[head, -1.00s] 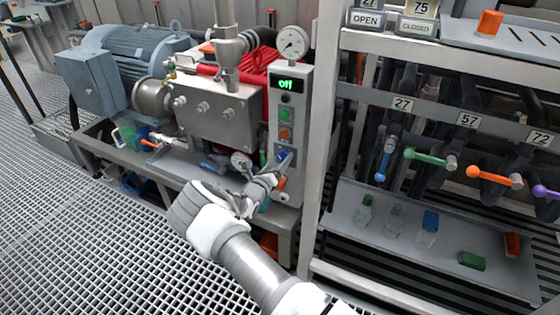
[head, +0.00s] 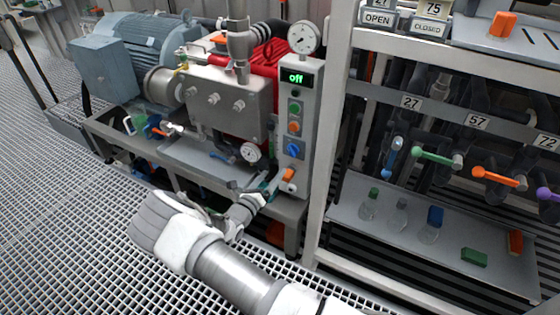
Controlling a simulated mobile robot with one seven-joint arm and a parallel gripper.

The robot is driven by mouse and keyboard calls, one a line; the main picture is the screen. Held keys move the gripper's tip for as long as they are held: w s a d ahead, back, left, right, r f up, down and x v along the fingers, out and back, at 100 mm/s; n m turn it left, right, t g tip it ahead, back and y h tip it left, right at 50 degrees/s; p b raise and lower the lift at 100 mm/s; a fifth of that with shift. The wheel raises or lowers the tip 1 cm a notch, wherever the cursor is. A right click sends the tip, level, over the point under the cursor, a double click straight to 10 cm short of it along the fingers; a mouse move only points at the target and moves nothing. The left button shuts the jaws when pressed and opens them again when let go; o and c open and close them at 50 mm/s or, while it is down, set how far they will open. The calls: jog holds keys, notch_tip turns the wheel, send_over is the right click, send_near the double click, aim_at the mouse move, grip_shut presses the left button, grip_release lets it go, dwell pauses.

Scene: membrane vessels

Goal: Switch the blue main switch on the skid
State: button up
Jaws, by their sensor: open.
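The blue main switch (head: 293,150) is a blue knob on the grey control panel (head: 313,105) of the skid, below a green and an orange button. It is now in clear view. The panel's display (head: 297,77) reads "off" in green. My gripper (head: 272,184) is at the panel's lower edge, below and left of the blue switch and apart from it. Its fingertips are near an orange part (head: 288,174) low on the panel; I cannot tell whether they touch it. The gripper is open, and I see nothing held in it.
The skid carries a blue-grey motor (head: 135,55), a steel block (head: 228,100), and gauges (head: 304,37). A rack (head: 340,120) stands close on the right, with coloured valve levers (head: 432,155) and a shelf of small bottles (head: 369,203). Open grating floor (head: 70,220) lies at the left.

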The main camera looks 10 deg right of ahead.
jog(key=shift+v, duration=2.3)
jog(key=shift+r, duration=0.1)
jog(key=s+d+r+m+g+y, duration=0.1)
jog(key=s+d+r+m+g, duration=0.6)
jog(key=r+m, duration=0.4)
jog(key=s+d+r+m+g+y, duration=0.1)
jog(key=s+d+r+m+g, duration=0.55)
jog(key=r+m, duration=0.45)
jog(key=s+a+r+m+t+y, duration=0.15)
jog(key=s+r+m+y, duration=0.25)
jog(key=s+r+m, duration=0.45)
jog(key=s+a+r+m+t+y, duration=0.1)
jog(key=s+r+m+t+y, duration=0.3)
jog(key=s, duration=0.7)
notch_tip(320, 180, up, 15)
jog(key=g+p, duration=0.1)
jog(key=p, duration=1.5)
jog(key=shift+a+y, duration=0.3)
